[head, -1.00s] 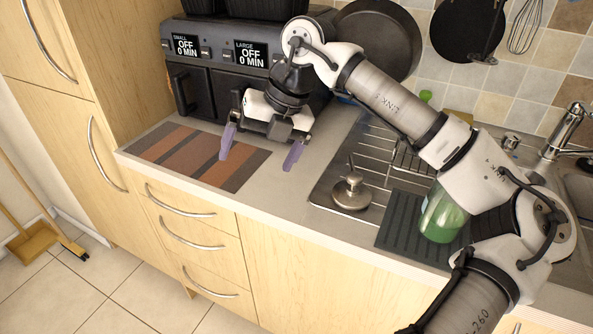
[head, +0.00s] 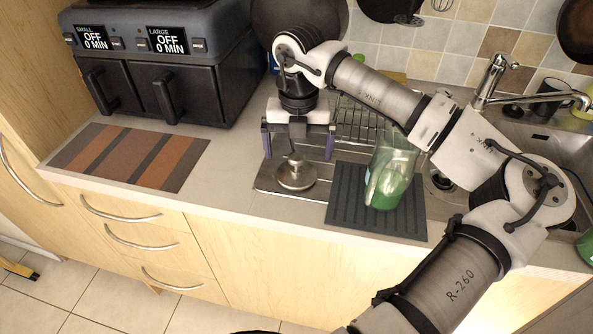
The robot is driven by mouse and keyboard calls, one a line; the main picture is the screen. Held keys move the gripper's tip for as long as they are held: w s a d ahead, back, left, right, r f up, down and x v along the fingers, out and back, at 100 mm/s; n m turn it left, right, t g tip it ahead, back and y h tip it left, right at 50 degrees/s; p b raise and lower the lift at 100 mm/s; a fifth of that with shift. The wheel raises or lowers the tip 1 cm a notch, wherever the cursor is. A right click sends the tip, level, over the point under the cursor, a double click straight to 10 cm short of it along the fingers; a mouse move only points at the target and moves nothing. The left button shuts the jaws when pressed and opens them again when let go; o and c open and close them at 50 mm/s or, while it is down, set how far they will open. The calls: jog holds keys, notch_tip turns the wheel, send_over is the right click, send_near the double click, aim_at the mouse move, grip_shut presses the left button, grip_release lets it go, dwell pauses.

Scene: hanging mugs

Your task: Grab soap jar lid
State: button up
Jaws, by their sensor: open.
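The soap jar lid (head: 296,176) is a round metal cap with an upright pump stem. It sits on the metal drainer (head: 262,180) beside the sink. The soap jar (head: 390,178) is clear with green liquid and stands to the right on a dark ribbed mat (head: 345,206); my arm partly covers its top. My gripper (head: 298,157) points down with its two purple fingers wide apart, one on each side of the stem in the picture. It looks empty. I cannot tell how far above the lid the fingertips are.
A black double-drawer air fryer (head: 165,85) stands at the back left. A striped placemat (head: 130,157) lies in front of it. A tap (head: 495,85) and sink are at the right. The counter between placemat and drainer is clear.

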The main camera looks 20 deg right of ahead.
aim_at(297, 173)
jog(key=f, duration=0.1)
jog(key=f+p, duration=0.1)
jog(key=f, duration=0.1)
jog(key=f+p, duration=0.1)
jog(key=f, duration=0.1)
jog(key=shift+s+a, duration=0.1)
jog(key=shift+a, duration=0.15)
jog(key=c, duration=1)
jog(key=shift+r, duration=0.1)
